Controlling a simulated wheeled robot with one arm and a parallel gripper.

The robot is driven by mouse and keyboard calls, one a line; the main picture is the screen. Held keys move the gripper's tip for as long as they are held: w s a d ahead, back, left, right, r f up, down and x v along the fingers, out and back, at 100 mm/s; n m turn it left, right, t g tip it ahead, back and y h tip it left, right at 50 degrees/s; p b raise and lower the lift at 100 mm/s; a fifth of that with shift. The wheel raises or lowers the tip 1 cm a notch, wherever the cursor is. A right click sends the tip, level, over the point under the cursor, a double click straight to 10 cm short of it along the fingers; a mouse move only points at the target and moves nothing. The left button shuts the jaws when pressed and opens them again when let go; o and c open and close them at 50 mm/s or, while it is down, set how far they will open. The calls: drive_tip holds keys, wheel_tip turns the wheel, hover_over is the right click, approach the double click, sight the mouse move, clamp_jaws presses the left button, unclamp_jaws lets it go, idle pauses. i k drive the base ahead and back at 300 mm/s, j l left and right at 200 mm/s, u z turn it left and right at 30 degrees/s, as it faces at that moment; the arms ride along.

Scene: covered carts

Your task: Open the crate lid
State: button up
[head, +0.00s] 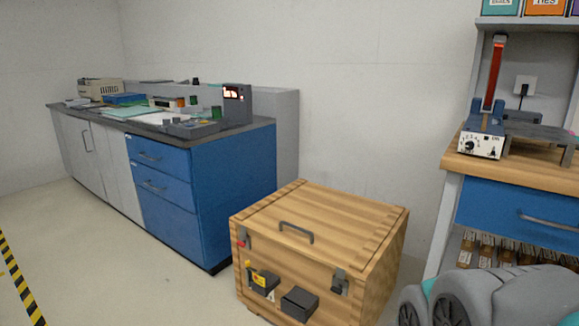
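A wooden crate (375,279) stands on the floor at lower centre, with its lid (345,213) lying flat and closed. A dark grey bar handle (296,232) sits on the lid near its front edge. Metal latches show at the front left (244,237) and front right (340,281); I cannot tell whether they are fastened. Small black boxes, one with a yellow part, are on the crate's front face. My arm shows as grey rounded links at the lower right, right of the crate. My gripper is not in view.
A blue and grey cabinet (232,190) with a cluttered dark top stands behind left of the crate. A wooden-topped workbench (540,178) with a blue drawer is at the right. Floor (110,260) is clear at left, with yellow-black tape (20,284).

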sight(349, 233)
drive_tip(key=i+l, duration=0.1)
drive_tip(key=i, duration=0.25)
drive_tip(key=i+l, duration=0.15)
drive_tip(key=i, duration=0.25)
drive_tip(key=i+l, duration=0.1)
drive_tip(key=i, duration=0.25)
drive_tip(key=u, duration=0.05)
